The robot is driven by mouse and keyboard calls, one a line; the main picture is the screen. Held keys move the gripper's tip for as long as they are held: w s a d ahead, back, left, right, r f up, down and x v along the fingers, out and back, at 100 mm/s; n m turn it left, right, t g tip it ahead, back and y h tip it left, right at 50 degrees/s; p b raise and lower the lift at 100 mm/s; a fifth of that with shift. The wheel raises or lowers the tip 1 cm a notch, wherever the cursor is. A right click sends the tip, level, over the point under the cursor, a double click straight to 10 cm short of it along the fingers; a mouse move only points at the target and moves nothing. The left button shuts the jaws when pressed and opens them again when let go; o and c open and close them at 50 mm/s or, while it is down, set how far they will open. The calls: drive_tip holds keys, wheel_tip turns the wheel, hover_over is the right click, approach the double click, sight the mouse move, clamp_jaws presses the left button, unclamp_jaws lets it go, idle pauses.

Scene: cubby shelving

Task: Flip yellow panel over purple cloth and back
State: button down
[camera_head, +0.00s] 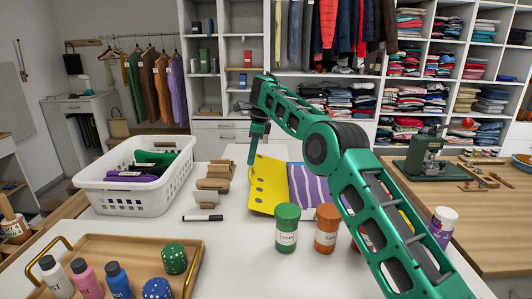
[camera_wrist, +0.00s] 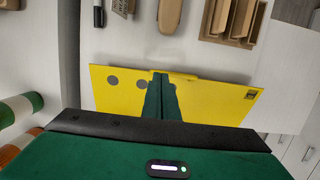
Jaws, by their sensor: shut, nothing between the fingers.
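The yellow panel (camera_head: 268,180) stands tilted at the left side of the purple and white striped cloth (camera_head: 308,186) on the white table. It has dark round spots. In the wrist view the panel (camera_wrist: 215,94) spans the picture beneath my fingers. My gripper (camera_head: 251,161) points down at the panel's upper left edge; it also shows in the wrist view (camera_wrist: 161,76), with its green fingers together and nothing between them. I cannot tell whether the tips touch the panel. My arm hides the right part of the cloth, and the cloth does not show in the wrist view.
Green (camera_head: 287,228) and orange (camera_head: 326,228) jars stand in front of the cloth. A white basket (camera_head: 122,193) stands further left, with a wooden tray (camera_head: 190,262) nearer. Bare tabletop lies between tray and jars.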

drive_tip(key=shift+a+f, duration=0.5)
drive_tip(key=shift+a, duration=0.1)
drive_tip(key=shift+w+a+f+h, duration=0.15)
drive_tip(key=shift+a+f+h, duration=0.25)
drive_tip(key=shift+a+f, duration=0.1)
drive_tip(key=shift+w+a+f+h, duration=0.15)
drive_tip(key=shift+a+f+h, duration=0.25)
drive_tip(key=shift+f, duration=0.1)
